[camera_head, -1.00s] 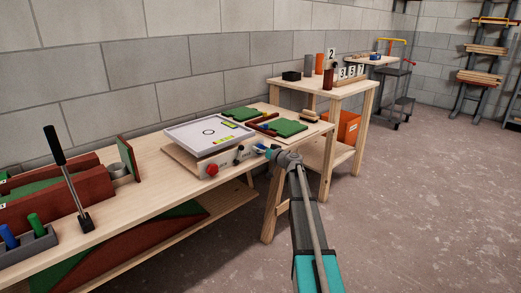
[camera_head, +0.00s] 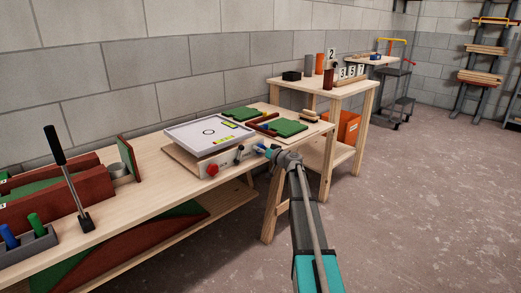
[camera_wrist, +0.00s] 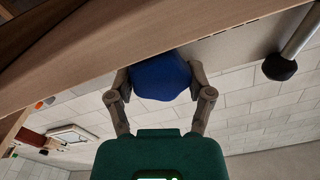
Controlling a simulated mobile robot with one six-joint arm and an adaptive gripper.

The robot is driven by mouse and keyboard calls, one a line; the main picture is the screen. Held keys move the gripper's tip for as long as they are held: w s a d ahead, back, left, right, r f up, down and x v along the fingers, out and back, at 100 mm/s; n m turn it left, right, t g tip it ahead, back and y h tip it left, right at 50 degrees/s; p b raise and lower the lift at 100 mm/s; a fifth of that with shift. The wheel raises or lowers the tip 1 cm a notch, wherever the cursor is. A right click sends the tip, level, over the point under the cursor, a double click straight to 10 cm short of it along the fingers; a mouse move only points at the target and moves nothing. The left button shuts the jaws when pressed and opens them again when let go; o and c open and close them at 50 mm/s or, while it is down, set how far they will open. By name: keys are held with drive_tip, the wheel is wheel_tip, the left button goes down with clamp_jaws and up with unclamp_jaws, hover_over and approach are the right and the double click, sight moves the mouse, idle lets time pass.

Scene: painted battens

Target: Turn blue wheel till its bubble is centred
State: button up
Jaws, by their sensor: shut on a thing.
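The blue wheel (camera_wrist: 160,78) fills the space between my gripper's fingers (camera_wrist: 160,85) in the wrist view, with one finger on each side. My gripper (camera_head: 268,152) is shut on it at the right end of the levelling box's front face in the head view. The box has a tilted-looking white tray top (camera_head: 207,135) with a dark ring and yellow-green bubble vials (camera_head: 223,140). A red knob (camera_head: 212,169) and a black knob (camera_head: 239,154) sit on the same front face. The bubbles are too small to read.
The box stands on a long wooden bench (camera_head: 140,190) against a block wall. Green pads (camera_head: 286,128) lie right of it. A black lever (camera_head: 66,175) stands at the left.

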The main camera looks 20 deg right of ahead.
drive_tip(key=shift+m, duration=0.3)
drive_tip(key=shift+w+d+m, duration=0.1)
drive_tip(key=shift+m, duration=2.3)
drive_tip(key=o, duration=1.1)
drive_tip(key=shift+n, duration=0.3)
